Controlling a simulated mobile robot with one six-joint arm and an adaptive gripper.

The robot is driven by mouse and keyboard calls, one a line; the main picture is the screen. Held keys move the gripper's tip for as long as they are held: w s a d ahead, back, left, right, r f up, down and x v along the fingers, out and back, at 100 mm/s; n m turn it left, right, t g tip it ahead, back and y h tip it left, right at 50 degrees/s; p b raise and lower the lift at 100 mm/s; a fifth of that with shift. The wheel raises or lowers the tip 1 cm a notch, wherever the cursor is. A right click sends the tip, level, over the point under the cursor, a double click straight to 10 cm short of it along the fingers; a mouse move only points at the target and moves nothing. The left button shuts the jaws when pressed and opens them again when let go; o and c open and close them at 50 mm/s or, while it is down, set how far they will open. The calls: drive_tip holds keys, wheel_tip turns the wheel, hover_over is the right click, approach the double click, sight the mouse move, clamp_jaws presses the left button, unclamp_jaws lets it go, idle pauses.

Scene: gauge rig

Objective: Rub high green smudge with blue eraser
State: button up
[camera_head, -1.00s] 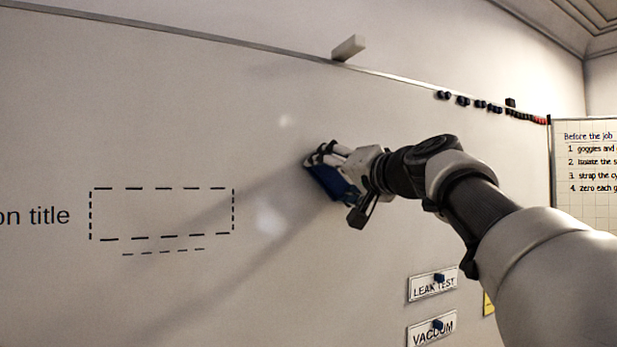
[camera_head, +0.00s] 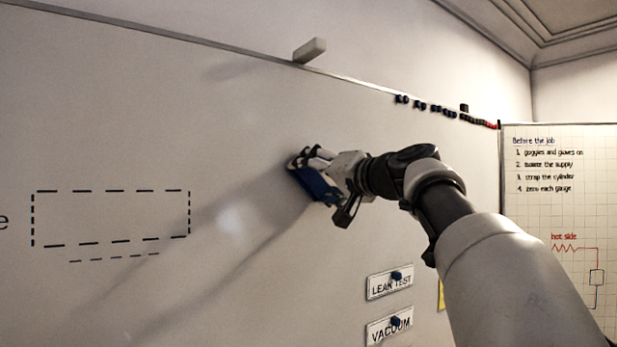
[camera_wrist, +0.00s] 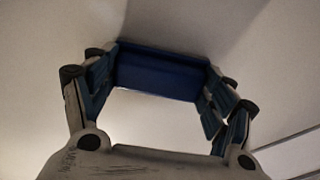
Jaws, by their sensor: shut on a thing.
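The blue eraser (camera_head: 314,183) is in my gripper (camera_head: 312,172), close to the whiteboard in the head view. I cannot tell whether it touches the board. In the wrist view the blue eraser (camera_wrist: 158,75) spans the space between the two fingers of my gripper (camera_wrist: 158,80), which are shut on its ends. No green smudge shows in either view; the board around the eraser looks plain pale grey, and the patch behind the eraser and gripper is hidden.
A dashed box (camera_head: 111,218) is drawn on the whiteboard (camera_head: 130,120) at left. LEAK TEST (camera_head: 389,285) and VACUUM (camera_head: 390,328) labels hang below my arm. Small magnets (camera_head: 440,108) line the top edge. A pale block (camera_head: 310,50) sticks out above. A written chart (camera_head: 560,190) stands at right.

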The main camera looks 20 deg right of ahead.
sight(270, 178)
drive_tip(key=shift+w+d+p, duration=0.75)
drive_tip(key=shift+w+d, duration=0.05)
drive_tip(key=shift+d, duration=1.8)
drive_tip(key=shift+s+a+b, duration=0.3)
drive_tip(key=shift+a+b, duration=0.15)
drive_tip(key=shift+a, duration=0.55)
drive_tip(key=shift+s+a+b, duration=0.25)
drive_tip(key=shift+a+b, duration=0.15)
drive_tip(key=shift+a, duration=0.55)
drive_tip(key=shift+s+a+b, duration=0.3)
drive_tip(key=shift+a+b, duration=0.15)
drive_tip(key=shift+a, duration=0.55)
drive_tip(key=shift+s+a+b, duration=0.25)
drive_tip(key=shift+s+a, duration=0.15)
drive_tip(key=shift+a, duration=0.85)
drive_tip(key=shift+s+a+b, duration=0.25)
drive_tip(key=shift+s+a, duration=0.2)
drive_tip(key=shift+a, duration=0.8)
drive_tip(key=shift+s+a+b, duration=0.25)
drive_tip(key=shift+s+a, duration=0.15)
drive_tip(key=shift+a, duration=0.85)
drive_tip(key=shift+s+d+f+b, duration=0.15)
drive_tip(key=shift+s+d+b, duration=0.1)
drive_tip(key=shift+s+b, duration=0.25)
drive_tip(key=shift+b+v, duration=1)
drive_tip(key=shift+v, duration=1.4)
